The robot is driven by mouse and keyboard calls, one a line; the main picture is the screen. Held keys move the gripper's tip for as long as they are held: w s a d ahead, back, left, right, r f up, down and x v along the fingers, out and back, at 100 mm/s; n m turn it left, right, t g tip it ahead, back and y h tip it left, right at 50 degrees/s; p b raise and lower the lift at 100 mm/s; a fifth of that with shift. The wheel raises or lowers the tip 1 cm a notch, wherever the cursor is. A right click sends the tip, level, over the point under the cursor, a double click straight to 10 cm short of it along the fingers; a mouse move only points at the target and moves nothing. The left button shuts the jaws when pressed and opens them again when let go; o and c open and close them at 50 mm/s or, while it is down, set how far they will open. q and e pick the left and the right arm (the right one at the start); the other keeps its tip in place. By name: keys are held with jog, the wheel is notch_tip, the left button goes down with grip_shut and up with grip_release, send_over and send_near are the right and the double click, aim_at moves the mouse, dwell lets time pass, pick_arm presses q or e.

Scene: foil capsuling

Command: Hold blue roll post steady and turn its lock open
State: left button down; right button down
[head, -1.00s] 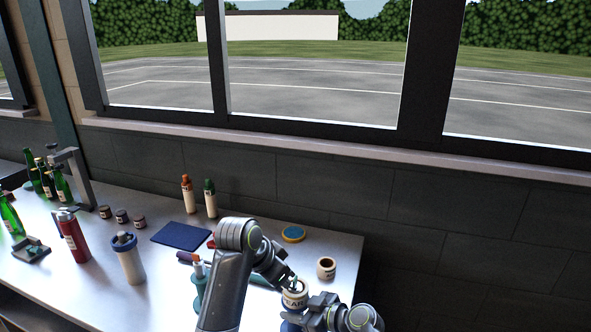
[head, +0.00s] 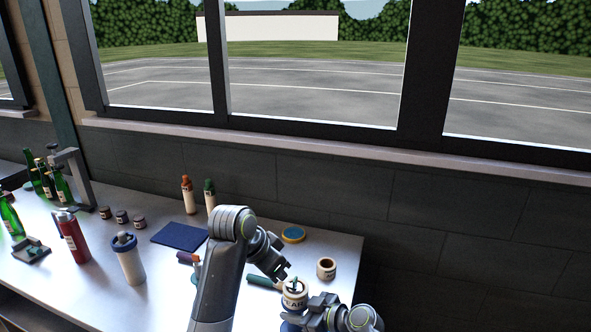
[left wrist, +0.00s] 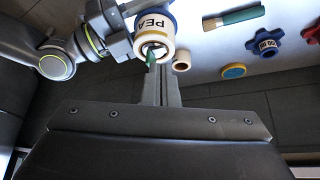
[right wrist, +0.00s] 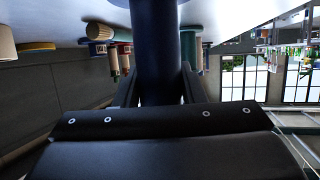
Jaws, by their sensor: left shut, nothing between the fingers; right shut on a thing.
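The blue roll post (right wrist: 157,45) stands between my right gripper's fingers in the right wrist view. My right gripper (head: 300,318) is shut on it, below the cream labelled roll (head: 295,300) at the post's top. The roll and a blue flange (left wrist: 167,18) also show in the left wrist view. A green lock piece (head: 293,284) sticks up from the roll's centre; it also shows in the left wrist view (left wrist: 151,56). My left gripper (head: 286,275) is shut and empty, just above the lock. I cannot tell how far the lock is turned.
A smaller cream roll (head: 326,270) and a yellow-and-blue disc (head: 293,234) stand nearby. A dark blue mat (head: 180,236), a white bottle (head: 130,262) and a red bottle (head: 73,240) are farther left.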

pick_arm(q)
notch_tip(320, 180, up, 3)
jog(key=shift+r, duration=0.15)
dwell(0.3)
jog(key=m+g+y, duration=0.4)
jog(key=m+g, duration=0.3)
jog(key=m, duration=1.7)
send_near(286, 286)
jog(key=shift+d+f, duration=0.15)
jog(key=shift+f, duration=1.2)
jog(key=shift+d+f, duration=0.15)
jog(key=shift+f, duration=1.15)
